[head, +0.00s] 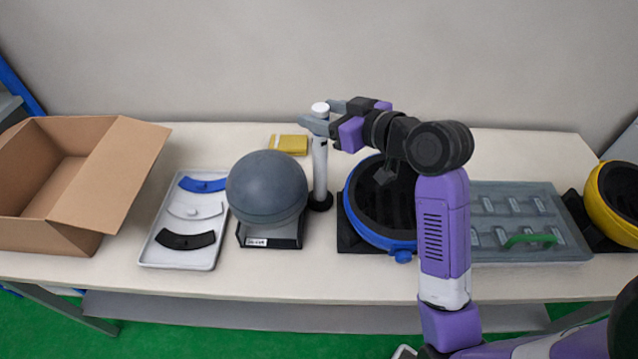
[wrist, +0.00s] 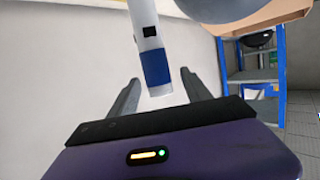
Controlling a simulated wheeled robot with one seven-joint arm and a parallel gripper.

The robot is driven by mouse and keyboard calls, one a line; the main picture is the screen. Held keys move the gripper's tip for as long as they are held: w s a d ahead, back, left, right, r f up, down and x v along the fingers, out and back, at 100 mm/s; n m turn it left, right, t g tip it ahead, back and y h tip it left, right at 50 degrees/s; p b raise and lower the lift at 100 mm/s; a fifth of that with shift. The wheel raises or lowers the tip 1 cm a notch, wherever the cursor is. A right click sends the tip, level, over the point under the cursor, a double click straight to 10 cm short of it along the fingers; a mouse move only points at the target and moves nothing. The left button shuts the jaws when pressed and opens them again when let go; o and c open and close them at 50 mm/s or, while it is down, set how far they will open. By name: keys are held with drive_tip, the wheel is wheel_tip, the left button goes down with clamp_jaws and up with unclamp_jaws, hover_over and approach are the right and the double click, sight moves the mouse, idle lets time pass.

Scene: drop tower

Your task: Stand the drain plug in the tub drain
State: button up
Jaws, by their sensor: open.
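A slim white post, which may be the drain plug (head: 320,160), stands upright on a round black foot on the table. In the wrist view its upper end, with a blue band and a pale tip (wrist: 156,68), lies between the fingers. My gripper (head: 322,117) is open around the top of this post, with gaps seen on both sides in the wrist view (wrist: 158,80). The round blue-rimmed vessel (head: 402,243), black inside, may be the tub; my arm hides part of it. I cannot make out a drain in it.
A grey ball (head: 266,187) on a black stand is left of the post. A white tray (head: 156,247) with curved pieces and an open cardboard box (head: 105,190) lie farther left. A yellow block (head: 289,144) is behind. A grey panel (head: 568,225) and yellow-rimmed vessel (head: 612,224) are right.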

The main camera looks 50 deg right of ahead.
drive_tip(key=shift+p+x, duration=0.3)
drive_tip(key=shift+x, duration=1.6)
drive_tip(key=shift+r, duration=0.15)
clamp_jaws()
